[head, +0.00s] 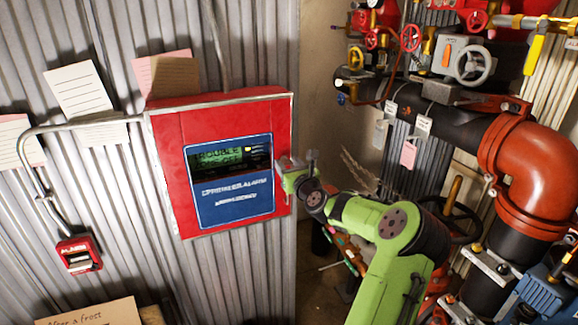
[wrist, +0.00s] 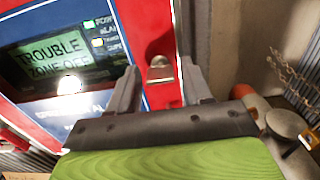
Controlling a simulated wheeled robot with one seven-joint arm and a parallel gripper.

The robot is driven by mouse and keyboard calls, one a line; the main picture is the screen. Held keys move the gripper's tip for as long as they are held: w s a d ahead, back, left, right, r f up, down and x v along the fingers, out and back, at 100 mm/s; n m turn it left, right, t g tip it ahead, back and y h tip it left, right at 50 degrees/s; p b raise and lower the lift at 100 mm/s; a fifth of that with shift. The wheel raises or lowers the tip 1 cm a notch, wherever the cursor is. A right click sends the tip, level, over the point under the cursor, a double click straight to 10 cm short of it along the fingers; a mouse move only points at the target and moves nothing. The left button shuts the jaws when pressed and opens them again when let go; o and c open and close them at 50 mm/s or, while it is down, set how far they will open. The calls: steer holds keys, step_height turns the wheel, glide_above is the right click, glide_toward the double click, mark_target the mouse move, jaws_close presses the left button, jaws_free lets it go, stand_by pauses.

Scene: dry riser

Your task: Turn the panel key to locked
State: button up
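The red alarm panel (head: 170,150) hangs on the corrugated wall, with a blue plate (head: 232,197) and a green display; in the wrist view the display (wrist: 55,52) reads TROUBLE ZONE OFF. The panel key (wrist: 160,70), a small metal piece, sits on the red strip right of the blue plate in the wrist view. My gripper (wrist: 159,75) is open, with one finger left and one right of the key in the picture. Contact with the key cannot be told. In the head view my gripper (head: 286,168) is at the panel's right edge and the key cannot be made out.
A red alarm box (head: 79,255) is low on the wall at left, with paper notes (head: 77,88) above. Right of the panel stand dark pipes, a large red elbow (head: 535,165) and valve wheels (head: 473,65). A sign (head: 95,313) is at bottom left.

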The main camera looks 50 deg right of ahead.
steer(key=c, duration=0.8)
steer(key=shift+n, duration=0.4)
steer(key=shift+f+n+b, duration=0.1)
steer(key=shift+n+b, duration=4.1)
steer(key=shift+n, duration=4.3)
